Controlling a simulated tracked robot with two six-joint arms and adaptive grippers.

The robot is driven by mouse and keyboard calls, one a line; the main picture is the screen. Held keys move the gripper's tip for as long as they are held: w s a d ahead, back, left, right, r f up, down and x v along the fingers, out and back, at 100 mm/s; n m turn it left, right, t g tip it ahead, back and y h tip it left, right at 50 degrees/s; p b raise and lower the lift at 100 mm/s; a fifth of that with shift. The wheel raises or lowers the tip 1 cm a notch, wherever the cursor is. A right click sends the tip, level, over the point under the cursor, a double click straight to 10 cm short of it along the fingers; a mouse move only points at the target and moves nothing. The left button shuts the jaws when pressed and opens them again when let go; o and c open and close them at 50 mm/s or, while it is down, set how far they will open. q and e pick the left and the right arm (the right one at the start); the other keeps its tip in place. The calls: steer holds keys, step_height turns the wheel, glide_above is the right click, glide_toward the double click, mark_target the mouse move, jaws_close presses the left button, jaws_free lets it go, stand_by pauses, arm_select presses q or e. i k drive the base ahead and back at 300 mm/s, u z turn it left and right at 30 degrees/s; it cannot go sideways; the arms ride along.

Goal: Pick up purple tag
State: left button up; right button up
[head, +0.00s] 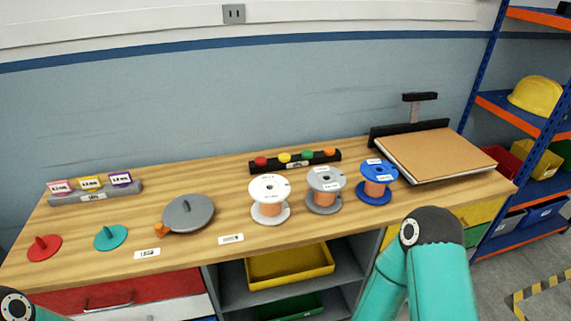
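The purple tag (121,179) stands at the right end of a grey holder (95,197) at the back left of the wooden workbench. A yellow tag (90,183) and a pink tag (60,187) stand beside it in the same holder. Each tag has a white label with dark print, too small to read surely. Neither gripper is in view, and nothing touches the purple tag.
On the workbench (330,224) are a red disc (44,250), a teal disc (110,239), a grey disc (188,216), white (270,189), grey (325,180) and blue (377,172) spools, and a board (435,155). A button strip (297,164) lies behind the spools. Shelving stands right.

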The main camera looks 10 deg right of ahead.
mark_target(123, 180)
steer(key=u, duration=1.3)
steer(key=i, duration=0.1)
steer(key=z, duration=3.05)
steer(key=k, duration=0.95)
steer(key=u, duration=2.8)
steer(key=k, duration=0.1)
steer(key=z, duration=1.5)
steer(key=i, duration=1)
